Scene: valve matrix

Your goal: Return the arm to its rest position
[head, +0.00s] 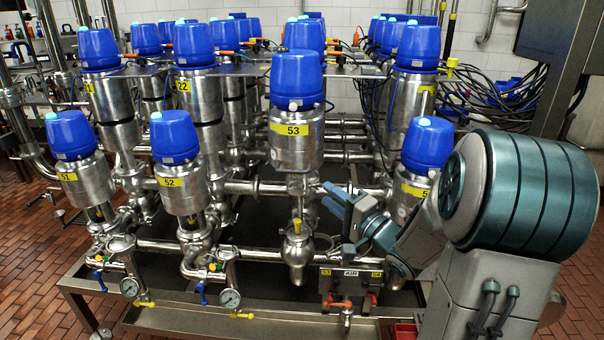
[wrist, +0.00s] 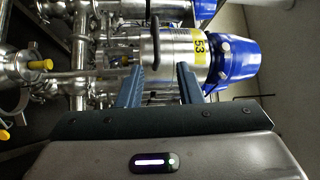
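My gripper (head: 328,197) is to the right of the lower part of valve 53 (head: 296,145), a steel cylinder with a blue cap and a yellow label. My arm (head: 520,190) reaches in from the right, bent low. In the wrist view both blue-grey fingers stand apart with nothing held between them (wrist: 160,67). Valve 53 (wrist: 175,50) lies sideways in that view, just beyond the fingertips. I cannot tell the exact gap between the fingers and the valve.
Valve 52 (head: 180,180) and valve 51 (head: 80,170) stand to the left. Another blue-capped valve (head: 428,145) is close to my forearm. A control box (head: 350,278) sits below my gripper. A steel post (head: 585,50) stands at the right. Brick floor (head: 30,260) shows at left.

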